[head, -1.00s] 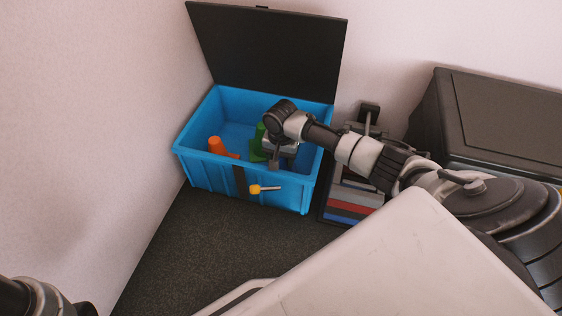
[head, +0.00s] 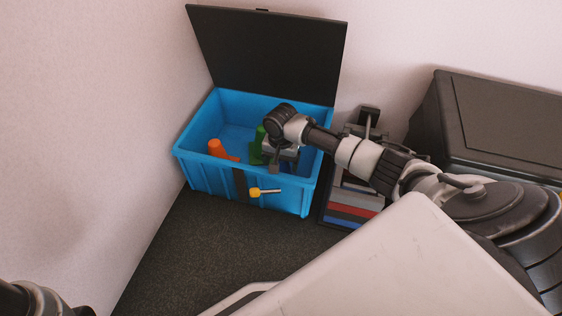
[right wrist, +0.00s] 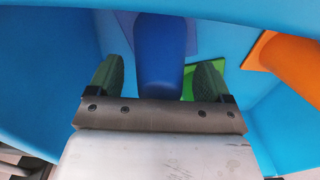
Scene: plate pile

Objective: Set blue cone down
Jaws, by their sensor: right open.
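The blue cone (right wrist: 160,55) shows in the right wrist view, inside the blue box. It stands between the two fingers of my right gripper (right wrist: 159,80), which is open with a finger on either side. Whether either finger touches the cone I cannot tell. In the head view my right gripper (head: 281,164) reaches down into the right part of the blue box (head: 200,174), and the arm and gripper hide the blue cone there. Of my left arm, only a part shows at the lower left corner; its gripper is out of view.
An orange cone (head: 217,148) and a green cone (head: 258,145) are in the box left of my right gripper. The black lid (head: 265,50) stands open behind. A yellow-ended latch (head: 264,191) is on the front wall. A rack with coloured strips (head: 350,211) stands right.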

